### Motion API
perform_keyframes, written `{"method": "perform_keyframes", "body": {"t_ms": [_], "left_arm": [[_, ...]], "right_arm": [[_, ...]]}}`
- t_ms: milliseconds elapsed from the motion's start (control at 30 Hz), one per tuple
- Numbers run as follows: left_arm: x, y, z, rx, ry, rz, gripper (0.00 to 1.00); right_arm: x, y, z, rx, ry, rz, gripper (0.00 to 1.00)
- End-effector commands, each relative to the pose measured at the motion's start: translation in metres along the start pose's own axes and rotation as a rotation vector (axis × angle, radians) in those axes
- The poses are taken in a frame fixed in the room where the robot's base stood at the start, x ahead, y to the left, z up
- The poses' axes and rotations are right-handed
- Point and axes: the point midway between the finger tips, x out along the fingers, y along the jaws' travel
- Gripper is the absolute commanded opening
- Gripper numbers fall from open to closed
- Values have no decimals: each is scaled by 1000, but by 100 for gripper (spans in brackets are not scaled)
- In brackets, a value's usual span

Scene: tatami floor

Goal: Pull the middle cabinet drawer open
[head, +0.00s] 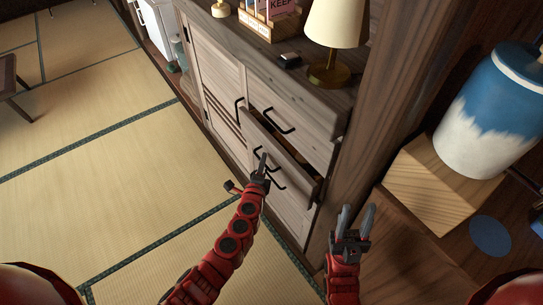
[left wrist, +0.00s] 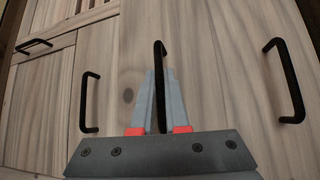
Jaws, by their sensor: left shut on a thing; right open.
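The wooden cabinet (head: 225,65) stands ahead with black bar handles. Its middle drawer (head: 283,150) sticks out part way, with a dark gap along its top edge. My left gripper (head: 263,163) is at the front of this drawer, shut on its handle. In the left wrist view the middle drawer handle (left wrist: 160,65) runs between the fingers of the left gripper (left wrist: 158,95). Handles show on both sides there. The top drawer (head: 290,118) looks shut. My right gripper (head: 355,219) is open and empty, right of the cabinet front and apart from it.
A lamp (head: 335,25), a small black box (head: 290,60) and a book holder (head: 268,25) stand on the cabinet top. A wooden post (head: 375,90) borders the cabinet's right. A blue and white jar (head: 485,115) sits on a wooden block (head: 430,190).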

Motion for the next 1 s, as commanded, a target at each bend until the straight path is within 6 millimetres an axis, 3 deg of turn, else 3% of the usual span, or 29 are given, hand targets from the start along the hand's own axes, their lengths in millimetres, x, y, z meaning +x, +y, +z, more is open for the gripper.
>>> {"method": "perform_keyframes", "body": {"t_ms": [600,1000], "left_arm": [[-111,38,112,1,-6,5,0],[-142,45,142,-2,-4,4,0]], "right_arm": [[-26,-1,4,0,0,0,42],[-36,-2,6,0,0,0,42]]}}
